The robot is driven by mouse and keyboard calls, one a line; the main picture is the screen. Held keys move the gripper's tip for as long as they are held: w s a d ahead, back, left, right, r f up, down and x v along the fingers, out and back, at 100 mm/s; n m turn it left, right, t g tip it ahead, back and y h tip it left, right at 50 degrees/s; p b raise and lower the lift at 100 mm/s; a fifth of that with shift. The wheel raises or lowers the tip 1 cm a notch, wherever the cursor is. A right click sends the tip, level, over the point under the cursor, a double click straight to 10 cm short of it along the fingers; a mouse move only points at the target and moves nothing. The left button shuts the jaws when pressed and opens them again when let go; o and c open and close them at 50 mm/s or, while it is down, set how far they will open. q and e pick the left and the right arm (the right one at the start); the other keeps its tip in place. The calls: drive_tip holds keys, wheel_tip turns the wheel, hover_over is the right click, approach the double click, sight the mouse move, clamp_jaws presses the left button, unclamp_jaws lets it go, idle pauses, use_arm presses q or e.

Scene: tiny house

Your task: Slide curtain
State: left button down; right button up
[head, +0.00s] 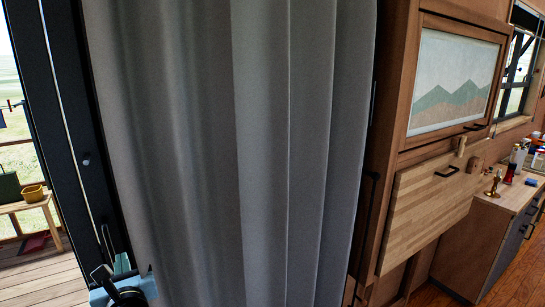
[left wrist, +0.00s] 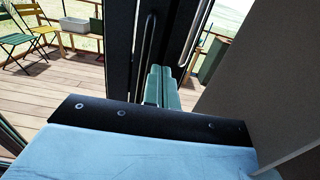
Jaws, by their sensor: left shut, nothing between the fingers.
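A grey pleated curtain (head: 235,150) hangs across the middle of the head view, in front of a black door frame (head: 70,120) at its left. Its folds run from top to bottom. My left gripper (head: 121,264) is low at the curtain's left edge, by the frame. In the left wrist view its green fingers (left wrist: 164,88) are closed together with nothing between them, beside the black frame posts. A grey-brown surface (left wrist: 262,85), likely the curtain, fills the right of that view, close to the gripper. I cannot tell whether they touch. My right gripper is not in view.
A wooden cabinet with a mountain picture (head: 455,85) and a fold-down panel (head: 430,210) stands right of the curtain. A counter (head: 515,195) holds small items. Outside the glass at left are a deck (head: 45,278) and a bench (head: 20,206).

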sight(173, 251)
use_arm(q)
drive_tip(key=shift+d, duration=0.1)
idle(0.6)
